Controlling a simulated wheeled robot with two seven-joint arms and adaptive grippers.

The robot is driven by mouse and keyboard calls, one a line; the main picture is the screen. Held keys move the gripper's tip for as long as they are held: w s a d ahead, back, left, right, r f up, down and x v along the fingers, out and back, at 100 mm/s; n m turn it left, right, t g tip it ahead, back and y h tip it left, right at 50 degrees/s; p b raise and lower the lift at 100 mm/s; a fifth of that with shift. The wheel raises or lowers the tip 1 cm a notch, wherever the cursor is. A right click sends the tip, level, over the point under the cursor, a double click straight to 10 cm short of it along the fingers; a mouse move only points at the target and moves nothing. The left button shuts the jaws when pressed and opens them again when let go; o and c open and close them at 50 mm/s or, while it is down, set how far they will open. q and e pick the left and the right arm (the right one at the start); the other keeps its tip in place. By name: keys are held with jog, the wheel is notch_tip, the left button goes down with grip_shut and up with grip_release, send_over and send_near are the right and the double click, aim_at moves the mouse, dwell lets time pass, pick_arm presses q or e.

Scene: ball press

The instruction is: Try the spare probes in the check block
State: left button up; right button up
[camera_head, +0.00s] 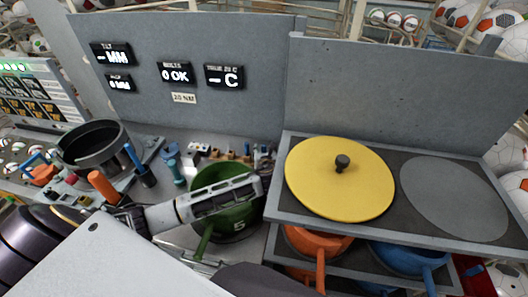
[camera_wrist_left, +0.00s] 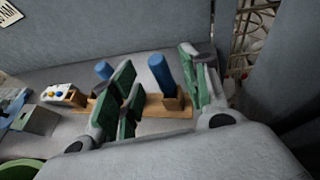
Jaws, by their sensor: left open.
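In the left wrist view a blue upright cylinder (camera_wrist_left: 162,72), which looks like a probe, stands in a small wooden holder (camera_wrist_left: 178,103). A second blue cylinder (camera_wrist_left: 103,70) stands to its left, partly hidden behind a finger. My left gripper (camera_wrist_left: 156,66) is open, with green-padded fingers; in that view the first cylinder appears between them, and I cannot tell whether they touch it. In the head view my left gripper (camera_head: 250,187) reaches over a green pan; its fingertips are hard to make out. I cannot tell which piece is the check block. My right gripper is not in view.
The green pan (camera_head: 234,218) lies under my left arm. A yellow lid (camera_head: 330,185) rests on the right shelf (camera_head: 400,238), with orange (camera_head: 318,243) and blue (camera_head: 400,257) pans below. A grey panel (camera_head: 250,50) with displays stands behind. A dark round pot (camera_head: 90,148) is left.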

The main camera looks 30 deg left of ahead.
pick_arm(q)
jog(key=shift+x, duration=1.45)
jog(key=shift+c, duration=0.2)
grip_shut()
